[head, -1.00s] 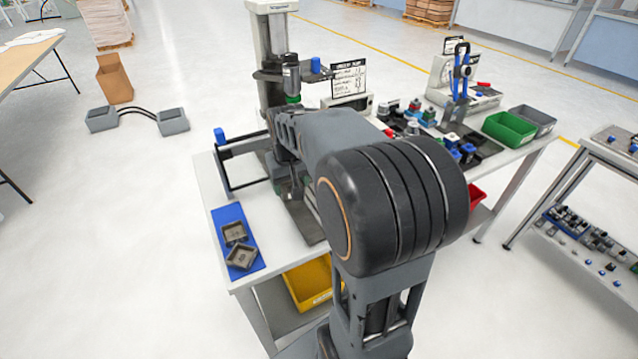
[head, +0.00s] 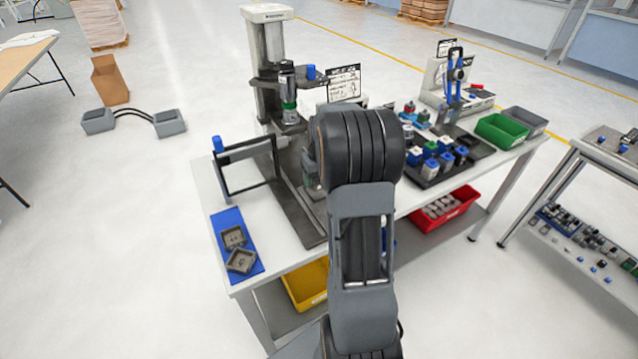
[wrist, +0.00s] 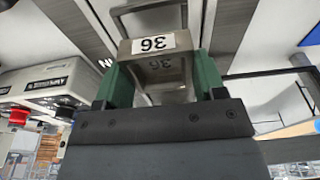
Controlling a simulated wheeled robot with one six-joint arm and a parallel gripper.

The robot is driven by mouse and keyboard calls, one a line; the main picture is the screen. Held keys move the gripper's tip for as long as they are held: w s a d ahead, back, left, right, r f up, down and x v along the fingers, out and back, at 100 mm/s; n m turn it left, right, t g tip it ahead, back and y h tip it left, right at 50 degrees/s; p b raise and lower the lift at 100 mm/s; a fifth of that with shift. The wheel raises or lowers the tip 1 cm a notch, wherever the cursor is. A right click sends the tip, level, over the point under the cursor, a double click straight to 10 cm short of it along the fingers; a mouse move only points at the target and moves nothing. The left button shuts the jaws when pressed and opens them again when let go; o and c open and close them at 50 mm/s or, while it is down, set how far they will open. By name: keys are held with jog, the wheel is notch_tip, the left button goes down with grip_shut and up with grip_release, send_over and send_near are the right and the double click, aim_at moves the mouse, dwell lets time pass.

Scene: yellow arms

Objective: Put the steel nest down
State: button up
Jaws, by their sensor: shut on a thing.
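The steel nest (wrist: 165,66) is a metallic block with a white label marked 36, which reads upside down in the wrist view. My gripper (wrist: 162,76) has green fingers shut on its two sides. In the head view my own arm hides most of the gripper and the nest, beside the press (head: 268,75) at the left of the table. I cannot tell whether the nest touches a surface beneath it. Two similar grey nests, a rear one (head: 234,238) and a front one (head: 240,260), lie on a blue mat (head: 221,218) at the table's left front corner.
A dark guard frame (head: 222,175) with a blue knob stands left of the press. A dark plate (head: 305,228) lies in front of it. To the right are a tray of blue-topped parts (head: 445,160), a green bin (head: 503,130) and a blue-handled device (head: 455,75).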

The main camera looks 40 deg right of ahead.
aim_at(319, 192)
jog(key=shift+w+d+f, duration=0.2)
jog(key=shift+d+f, duration=0.1)
jog(key=shift+f, duration=0.1)
jog(key=shift+w+f, duration=0.1)
jog(key=shift+f, duration=1.5)
